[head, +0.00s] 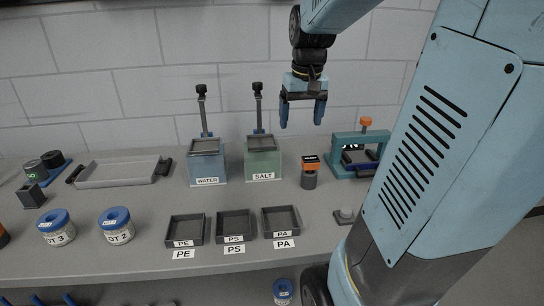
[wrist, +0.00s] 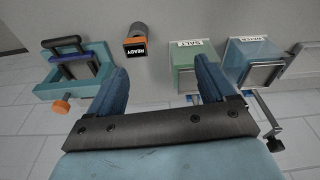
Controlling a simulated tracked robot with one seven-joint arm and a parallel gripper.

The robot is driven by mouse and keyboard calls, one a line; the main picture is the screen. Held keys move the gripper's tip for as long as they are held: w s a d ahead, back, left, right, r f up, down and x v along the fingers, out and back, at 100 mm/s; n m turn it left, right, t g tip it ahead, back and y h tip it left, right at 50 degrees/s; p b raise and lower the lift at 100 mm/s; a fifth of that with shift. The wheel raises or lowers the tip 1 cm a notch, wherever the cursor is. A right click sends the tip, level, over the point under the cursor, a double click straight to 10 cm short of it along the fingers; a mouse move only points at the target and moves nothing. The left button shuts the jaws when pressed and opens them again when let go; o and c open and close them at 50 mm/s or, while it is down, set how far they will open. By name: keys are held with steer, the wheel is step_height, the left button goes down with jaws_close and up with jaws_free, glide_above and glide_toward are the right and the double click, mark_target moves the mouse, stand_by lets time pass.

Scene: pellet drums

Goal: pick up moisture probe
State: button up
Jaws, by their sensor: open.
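A small device with an orange and black head (head: 310,163) on a grey cylinder (head: 309,182) stands upright on the bench; I take it for the moisture probe, though no label names it. In the wrist view its head (wrist: 135,47) reads "READY", and it lies beyond my fingers, slightly left of the middle. My gripper (head: 302,114) is open and empty, pointing down, well above the bench and apart from the device. Its two blue fingers also show in the wrist view (wrist: 160,75), with nothing between them.
The WATER box (head: 207,170) and SALT box (head: 263,167) with upright rods stand left of the device. A teal frame (head: 342,150) with an orange knob stands to its right. PE, PS (head: 234,226) and PA trays, blue-lidded drums (head: 117,226) and a grey tray (head: 118,172) share the bench.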

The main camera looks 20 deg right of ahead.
steer(key=w+d+f+m+g, duration=0.1)
steer(key=w+d+f+g, duration=0.15)
steer(key=w+d, duration=0.3)
glide_above(310, 159)
steer(key=shift+t, duration=0.35)
steer(key=f, duration=0.9)
steer(key=shift+w+a+f, duration=0.1)
steer(key=shift+w+f, duration=0.05)
steer(key=shift+w, duration=0.05)
steer(key=shift+s+f, duration=0.15)
steer(key=shift+f, duration=1.25)
steer(key=shift+s+f, duration=0.15)
steer(key=shift+f, duration=1.25)
steer(key=c, duration=1.1)
